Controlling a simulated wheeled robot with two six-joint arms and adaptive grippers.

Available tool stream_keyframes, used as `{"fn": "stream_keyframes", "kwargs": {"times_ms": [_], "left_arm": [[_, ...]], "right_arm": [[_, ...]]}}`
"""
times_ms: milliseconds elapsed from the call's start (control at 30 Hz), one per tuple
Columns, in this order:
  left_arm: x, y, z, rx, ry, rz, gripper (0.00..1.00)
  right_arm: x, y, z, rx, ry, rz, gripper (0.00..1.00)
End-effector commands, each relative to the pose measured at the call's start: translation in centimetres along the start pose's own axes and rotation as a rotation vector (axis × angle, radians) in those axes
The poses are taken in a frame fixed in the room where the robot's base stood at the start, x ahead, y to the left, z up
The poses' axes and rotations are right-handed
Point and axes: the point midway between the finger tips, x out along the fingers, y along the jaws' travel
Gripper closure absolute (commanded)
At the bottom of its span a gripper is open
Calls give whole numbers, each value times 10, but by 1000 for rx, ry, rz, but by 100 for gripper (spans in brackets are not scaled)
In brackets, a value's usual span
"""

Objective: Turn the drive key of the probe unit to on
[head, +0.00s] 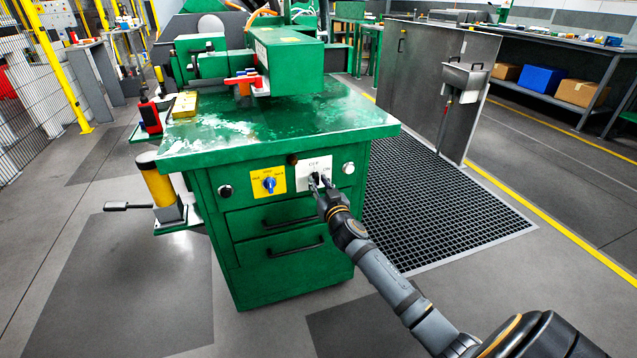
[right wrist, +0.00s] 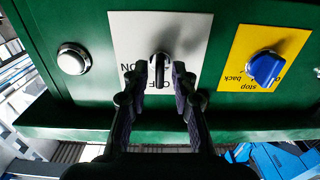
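The drive key (right wrist: 161,68) is a dark knob on a white plate (right wrist: 196,30) on the front of the green unit. In the right wrist view the plate's lettering is upside down, with ON at the left and OFF below. The key's bar stands upright there, in line with OFF. In the head view the white plate (head: 306,167) shows partly behind my right gripper (head: 318,183). In the right wrist view my right gripper (right wrist: 165,74) has its fingertips apart, one on each side of the key. I cannot tell if they touch it. My left gripper is out of view.
A blue selector knob on a yellow plate (head: 262,175) and a silver button (head: 348,168) flank the key. The green table top (head: 330,113) overhangs the panel. Drawers with black handles (head: 295,246) lie below. The floor in front is clear.

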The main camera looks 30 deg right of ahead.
Motion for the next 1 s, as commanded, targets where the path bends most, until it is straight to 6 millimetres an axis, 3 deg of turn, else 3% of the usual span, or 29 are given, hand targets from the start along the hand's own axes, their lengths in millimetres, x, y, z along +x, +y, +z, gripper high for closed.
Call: {"fn": "stream_keyframes", "kwargs": {"times_ms": [33,167,467,1000], "left_arm": [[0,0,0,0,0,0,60],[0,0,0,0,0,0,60],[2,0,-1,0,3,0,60],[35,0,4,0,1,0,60]], "right_arm": [[0,0,0,0,0,0,85],[0,0,0,0,0,0,100],[0,0,1,10,0,0,100],[0,0,2,353,1,0,100]]}}
